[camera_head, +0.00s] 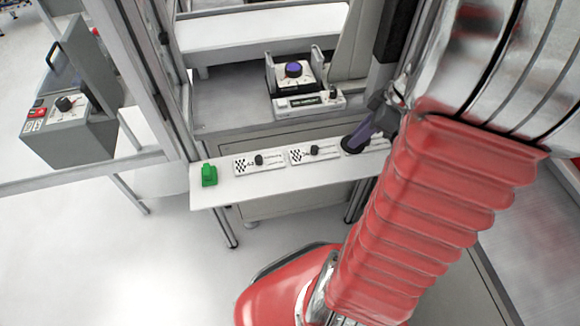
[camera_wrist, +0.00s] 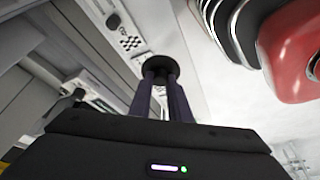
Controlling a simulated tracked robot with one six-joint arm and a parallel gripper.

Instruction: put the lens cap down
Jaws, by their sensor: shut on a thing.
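The lens cap (camera_wrist: 160,64) is a black disc held between the two fingertips of my gripper (camera_wrist: 161,82) in the wrist view. In the head view my gripper (camera_head: 358,139) is at the right part of the white shelf, and the dark cap (camera_head: 352,147) shows at its tips, close to the shelf surface. I cannot tell whether the cap touches the shelf. The white shelf (camera_head: 225,192) runs along the front of the workstation.
On the shelf are a green block (camera_head: 209,175) and two marked plates, the left plate (camera_head: 244,164) and the middle plate (camera_head: 300,156), each with a small black part. Behind is a device with a purple-topped knob (camera_head: 293,70). A grey control box (camera_head: 70,120) stands at left.

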